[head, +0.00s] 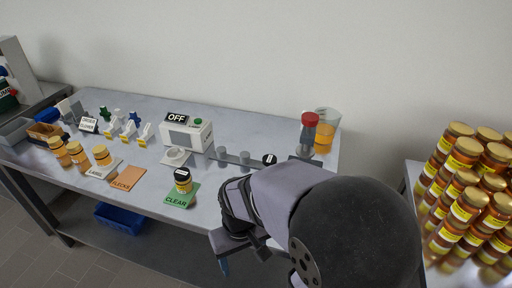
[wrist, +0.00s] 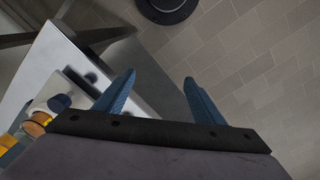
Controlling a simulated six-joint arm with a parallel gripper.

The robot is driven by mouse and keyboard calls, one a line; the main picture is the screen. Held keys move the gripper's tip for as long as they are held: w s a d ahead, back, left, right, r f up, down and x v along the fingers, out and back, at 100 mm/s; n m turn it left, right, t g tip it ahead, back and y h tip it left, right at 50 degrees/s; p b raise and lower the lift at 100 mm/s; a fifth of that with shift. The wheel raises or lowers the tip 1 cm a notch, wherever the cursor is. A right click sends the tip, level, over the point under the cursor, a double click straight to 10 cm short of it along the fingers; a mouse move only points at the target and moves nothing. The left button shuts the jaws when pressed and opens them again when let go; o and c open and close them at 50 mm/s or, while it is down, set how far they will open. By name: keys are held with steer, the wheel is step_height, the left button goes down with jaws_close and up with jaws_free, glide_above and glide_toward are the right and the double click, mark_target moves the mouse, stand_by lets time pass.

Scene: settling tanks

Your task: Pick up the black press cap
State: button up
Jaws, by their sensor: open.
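A small black round cap (head: 269,159), which looks like the black press cap, is on the bench near the grey cylinders, just beyond my arm. A jar (head: 183,181) with a black lid stands on the green CLEAR card (head: 179,200). My gripper (head: 223,264) is low at the bench's front edge, partly hidden by my own arm, and apart from the cap. In the wrist view my gripper (wrist: 160,78) has its two blue fingers spread, with only floor and bench edge between and beyond them. I cannot make out the cap in the wrist view.
A white OFF box (head: 187,135) with a green button stands mid-bench. Amber jars (head: 102,155) stand left, near the orange FLOCKS card (head: 127,177). A red-capped cylinder (head: 308,133) and a beaker (head: 325,130) stand back right. Stacked jars (head: 467,205) fill the right table.

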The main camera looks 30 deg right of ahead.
steer(key=w+d+r+m+t+h+p, duration=0.1)
steer(key=w+d+r+m, duration=0.1)
steer(key=w+d, duration=0.5)
steer(key=w+d+r+m+t+p, duration=0.1)
steer(key=w+d+r+m, duration=0.1)
steer(key=w, duration=0.9)
steer(key=m+t+h+p, duration=0.1)
steer(key=m+h, duration=0.1)
steer(key=m, duration=0.2)
glide_toward(270, 159)
steer(key=shift+p+x, duration=2.1)
steer(key=shift+x, duration=1.75)
steer(key=c, duration=1.1)
